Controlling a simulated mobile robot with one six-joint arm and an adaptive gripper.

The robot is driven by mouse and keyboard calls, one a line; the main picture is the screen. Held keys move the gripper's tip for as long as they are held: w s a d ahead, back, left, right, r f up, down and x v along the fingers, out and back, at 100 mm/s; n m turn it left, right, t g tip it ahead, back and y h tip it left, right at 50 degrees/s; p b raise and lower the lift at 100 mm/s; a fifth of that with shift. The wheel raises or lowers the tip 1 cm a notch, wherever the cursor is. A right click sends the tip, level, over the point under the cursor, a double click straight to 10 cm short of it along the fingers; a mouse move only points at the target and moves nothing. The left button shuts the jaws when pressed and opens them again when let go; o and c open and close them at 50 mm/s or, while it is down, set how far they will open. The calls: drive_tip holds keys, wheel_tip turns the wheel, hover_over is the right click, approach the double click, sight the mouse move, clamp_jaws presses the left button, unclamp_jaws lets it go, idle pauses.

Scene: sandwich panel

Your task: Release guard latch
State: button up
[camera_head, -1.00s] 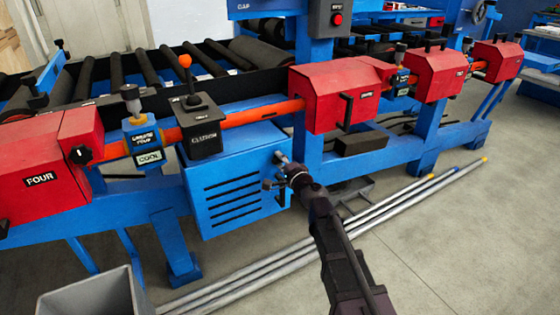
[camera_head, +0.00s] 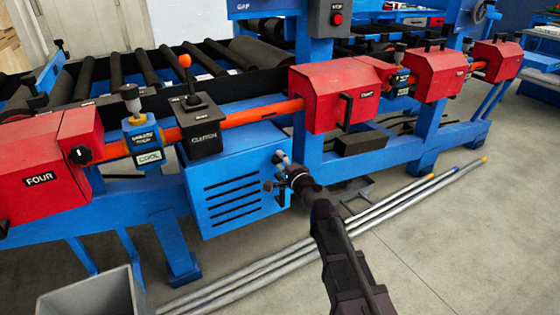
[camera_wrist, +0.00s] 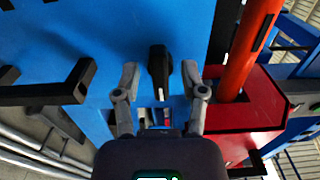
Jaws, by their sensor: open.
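A small black latch knob (camera_wrist: 160,66) stands out from a blue panel (camera_wrist: 110,25) in the wrist view. My gripper (camera_wrist: 160,75) is open, with one grey finger on each side of the knob and a visible gap on both sides. In the head view my gripper (camera_head: 275,171) is at the right end of the blue vented guard box (camera_head: 235,190). There the knob is too small and covered to make out. I cannot tell how deep the fingertips reach along the knob.
A black handle (camera_wrist: 60,92) sticks out left of my gripper in the wrist view. An orange rail (camera_wrist: 250,40) and a red housing (camera_wrist: 250,112) lie to the right. The black clutch lever box (camera_head: 200,125) stands above the guard. Metal pipes (camera_head: 400,205) lie on the floor.

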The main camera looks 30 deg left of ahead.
drive_tip(key=v, duration=1.1)
drive_tip(key=shift+d, duration=0.2)
drive_tip(key=shift+d, duration=0.1)
